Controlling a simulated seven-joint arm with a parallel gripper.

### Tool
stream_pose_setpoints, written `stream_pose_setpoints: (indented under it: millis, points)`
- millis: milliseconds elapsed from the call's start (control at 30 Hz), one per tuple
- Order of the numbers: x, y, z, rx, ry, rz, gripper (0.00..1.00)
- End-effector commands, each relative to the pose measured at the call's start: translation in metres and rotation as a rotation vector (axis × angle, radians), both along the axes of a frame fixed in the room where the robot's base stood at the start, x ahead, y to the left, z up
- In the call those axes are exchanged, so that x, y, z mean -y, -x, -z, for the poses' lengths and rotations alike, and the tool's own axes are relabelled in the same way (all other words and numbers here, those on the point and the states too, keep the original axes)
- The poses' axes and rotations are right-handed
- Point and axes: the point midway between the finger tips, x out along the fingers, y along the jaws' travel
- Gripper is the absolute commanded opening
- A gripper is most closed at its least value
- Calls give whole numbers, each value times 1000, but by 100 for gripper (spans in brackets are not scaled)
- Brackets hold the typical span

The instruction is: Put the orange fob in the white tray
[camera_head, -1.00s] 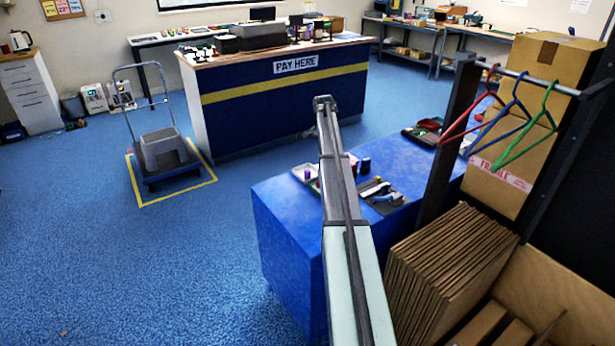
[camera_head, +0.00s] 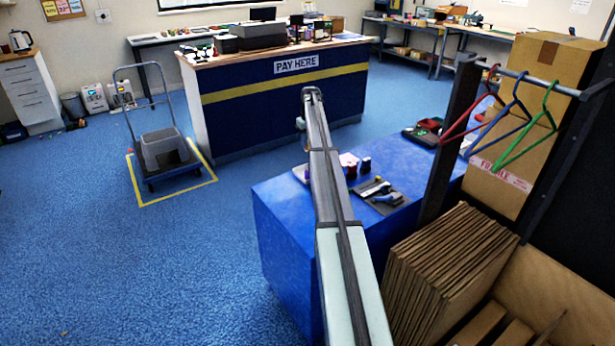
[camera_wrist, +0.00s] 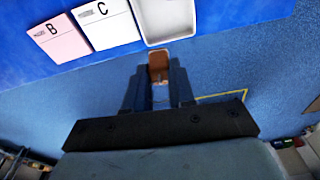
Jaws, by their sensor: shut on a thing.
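The orange fob (camera_wrist: 158,64) looks orange-brown in the wrist view, between the tips of my gripper (camera_wrist: 159,78). My gripper is shut on it. The fob is just outside the near edge of the white tray (camera_wrist: 167,16), with blue floor below it in the picture. The visible part of the tray is empty, and its far end is cut off by the frame. In the head view, my arm hides much of this area, and I cannot make out the fob there.
A pink card marked B (camera_wrist: 54,38) and a white card marked C (camera_wrist: 104,22) lie left of the tray on the blue table (camera_head: 285,215). A dark tool mat (camera_head: 380,196) lies nearer the hanger rail (camera_head: 540,80). A pay counter (camera_head: 285,100) stands beyond.

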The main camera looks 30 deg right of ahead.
Motion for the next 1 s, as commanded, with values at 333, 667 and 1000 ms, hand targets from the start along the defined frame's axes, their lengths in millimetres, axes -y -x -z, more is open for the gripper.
stream_pose_setpoints:
  millis: [333, 667, 1000]
  points:
    - [0, 0, 17, -1, 1, -80, 0]
    - [0, 0, 63, -1, 0, -78, 0]
    - [0, 0, 96, -1, 0, -77, 0]
